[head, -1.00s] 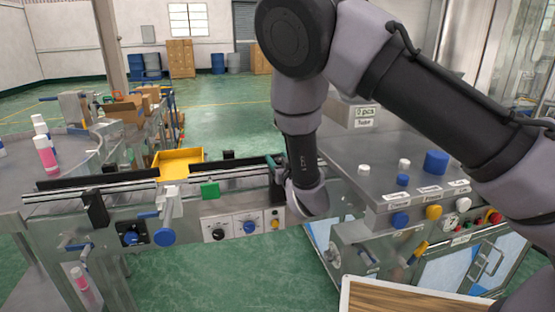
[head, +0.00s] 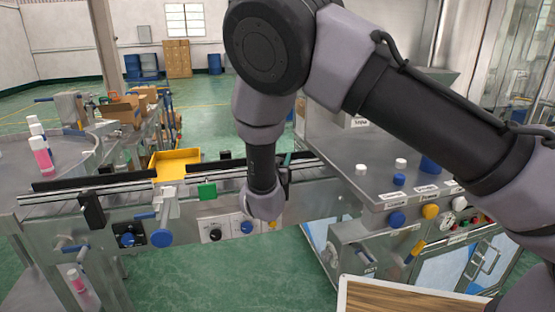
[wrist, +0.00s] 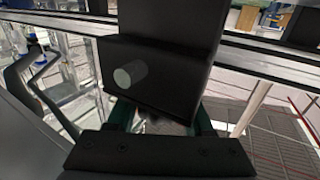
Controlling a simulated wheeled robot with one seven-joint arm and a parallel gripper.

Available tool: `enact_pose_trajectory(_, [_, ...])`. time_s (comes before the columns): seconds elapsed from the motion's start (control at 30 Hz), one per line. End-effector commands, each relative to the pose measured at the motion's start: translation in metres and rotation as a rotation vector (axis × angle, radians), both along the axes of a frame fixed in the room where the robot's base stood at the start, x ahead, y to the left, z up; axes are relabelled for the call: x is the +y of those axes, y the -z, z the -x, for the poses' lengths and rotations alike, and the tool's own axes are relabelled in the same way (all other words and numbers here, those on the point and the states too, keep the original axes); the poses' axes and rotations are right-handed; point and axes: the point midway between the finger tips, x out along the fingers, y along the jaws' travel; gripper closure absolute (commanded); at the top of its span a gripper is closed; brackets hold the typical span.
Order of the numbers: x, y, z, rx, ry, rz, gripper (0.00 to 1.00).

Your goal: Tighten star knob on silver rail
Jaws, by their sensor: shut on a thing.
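The silver rail (head: 110,188) runs along the conveyor in the head view and crosses the top of the wrist view (wrist: 265,65). A black bracket block (wrist: 175,85) with a pale round stud (wrist: 129,74) fills the middle of the wrist view, in front of the rail. My gripper (wrist: 163,120) has its green fingers on both sides of a part at the block's lower edge, shut on it. That part, apparently the star knob, is mostly hidden by the block and fingers. In the head view my wrist hides the grip.
Below are a blue knob (head: 162,237) and a control panel (head: 216,229). A yellow tray (head: 176,163) lies behind. The machine box (head: 375,185) with blue and white caps stands right.

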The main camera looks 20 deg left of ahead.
Motion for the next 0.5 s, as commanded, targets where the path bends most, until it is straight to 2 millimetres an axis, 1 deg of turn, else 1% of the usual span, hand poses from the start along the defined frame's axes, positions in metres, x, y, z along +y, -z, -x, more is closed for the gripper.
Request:
enact_pose_trajectory(0.2, [-0.0016, 0.0000, 0.0005, -0.001, 0.095, -0.001, 1.00])
enact_pose_trajectory(0.5, [-0.0037, 0.0002, 0.0003, -0.001, 0.143, 0.002, 1.00])
